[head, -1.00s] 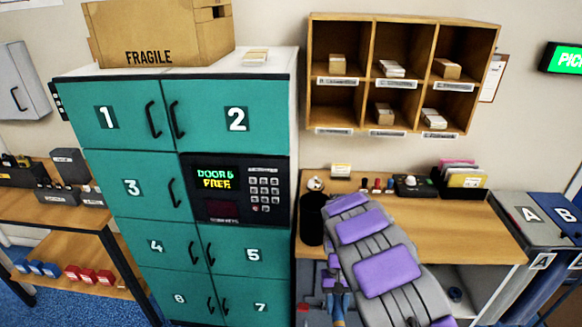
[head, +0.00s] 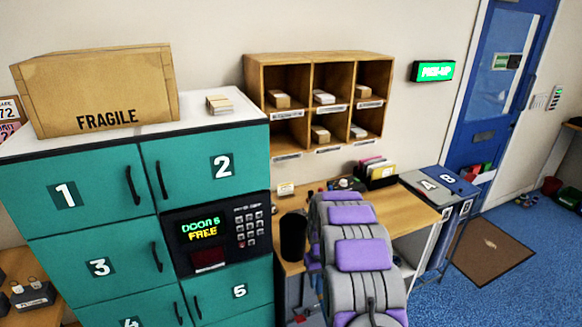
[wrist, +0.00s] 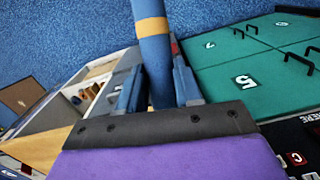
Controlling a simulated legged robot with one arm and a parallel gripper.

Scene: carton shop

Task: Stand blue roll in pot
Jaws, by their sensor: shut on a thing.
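The blue roll (wrist: 151,50), with an orange band around it, is in my gripper (wrist: 156,88) in the wrist view. The two fingers are shut on it, and its far end runs out of the top of the picture. In the head view my arm hides the gripper and roll. A black pot (head: 293,236), a dark upright cylinder, stands at the left end of the wooden desk (head: 414,212), close beside my arm. I cannot see inside it.
A teal locker (head: 90,180) with numbered doors stands left of the desk, and shows close on the right in the wrist view (wrist: 225,75). A wooden pigeonhole shelf (head: 318,100) hangs above the desk. Blue floor (head: 470,290) is free at the right.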

